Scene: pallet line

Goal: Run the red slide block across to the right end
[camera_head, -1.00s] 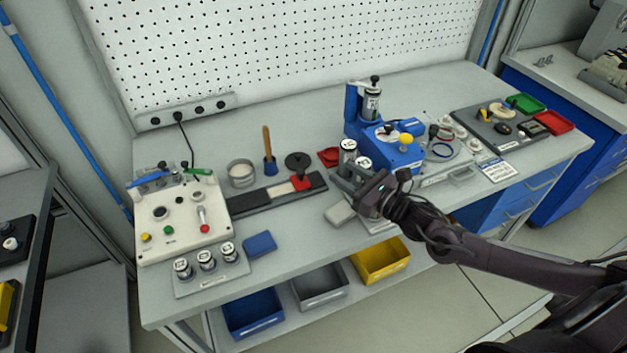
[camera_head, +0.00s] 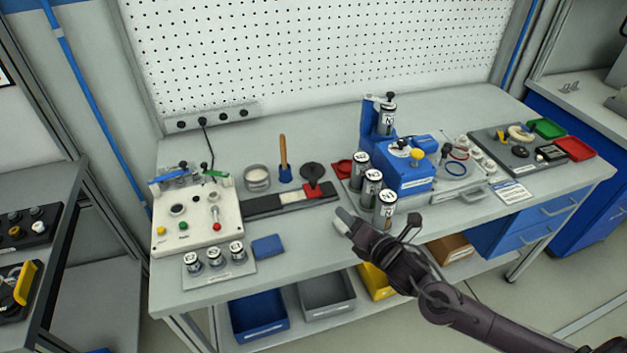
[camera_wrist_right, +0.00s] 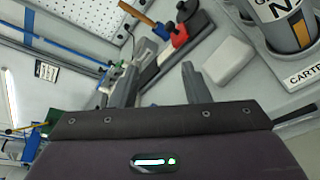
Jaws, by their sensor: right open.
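The red slide block (camera_head: 313,191) sits on a dark slide rail (camera_head: 262,204) with a pale section, toward the rail's right end. In the right wrist view the red block (camera_wrist_right: 180,36) is beyond the fingertips, and the rail (camera_wrist_right: 150,77) runs diagonally. My right gripper (camera_head: 352,226) is open and empty near the bench's front edge, in front and to the right of the rail. In the wrist view its two fingers (camera_wrist_right: 160,82) stand apart, with nothing between them. My left gripper is not in view.
Several labelled canisters (camera_head: 372,186) stand right of the rail by a blue press (camera_head: 404,176). A pale grey block (camera_wrist_right: 228,62) lies close to my right gripper. A round black knob (camera_head: 312,171) and a wooden-handled tool (camera_head: 284,158) stand behind the rail.

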